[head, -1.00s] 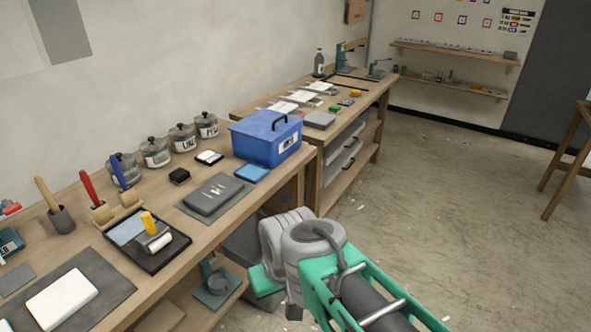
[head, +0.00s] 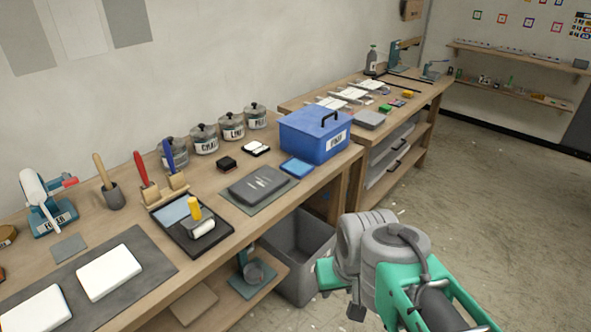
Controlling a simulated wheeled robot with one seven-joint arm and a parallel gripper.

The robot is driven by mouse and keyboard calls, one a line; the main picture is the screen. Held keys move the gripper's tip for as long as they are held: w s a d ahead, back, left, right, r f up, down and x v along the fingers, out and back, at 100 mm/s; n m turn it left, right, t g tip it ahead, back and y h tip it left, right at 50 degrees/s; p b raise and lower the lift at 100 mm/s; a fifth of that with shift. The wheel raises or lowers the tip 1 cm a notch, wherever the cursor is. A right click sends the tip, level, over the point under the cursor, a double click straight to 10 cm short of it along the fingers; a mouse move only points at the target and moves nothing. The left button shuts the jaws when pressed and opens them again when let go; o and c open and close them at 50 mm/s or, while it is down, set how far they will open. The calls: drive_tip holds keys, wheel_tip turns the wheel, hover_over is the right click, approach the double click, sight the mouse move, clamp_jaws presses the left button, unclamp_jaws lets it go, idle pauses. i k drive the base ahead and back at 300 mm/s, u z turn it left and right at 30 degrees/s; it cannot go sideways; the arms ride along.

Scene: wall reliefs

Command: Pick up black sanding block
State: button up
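A small black block (head: 226,164), which looks like the sanding block, lies on the wooden workbench (head: 205,262). It sits in front of the labelled jars and behind a dark grey slab (head: 258,184). My arm is folded at the lower right, off the front edge of the bench. My gripper (head: 340,290) is around the arm's low end, well apart from the block. Its fingers cannot be made out clearly.
A blue box (head: 315,136) and blue pad (head: 297,167) stand right of the block. A black-and-white pad (head: 256,149) is beside it. An inked tray with a roller (head: 203,228) lies left. A grey bin (head: 298,255) stands under the bench. The floor at right is clear.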

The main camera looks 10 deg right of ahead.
sight(227, 164)
drive_tip(key=z, duration=0.55)
drive_tip(key=i, duration=1.4)
drive_tip(key=u, duration=3.4)
drive_tip(key=i, duration=0.5)
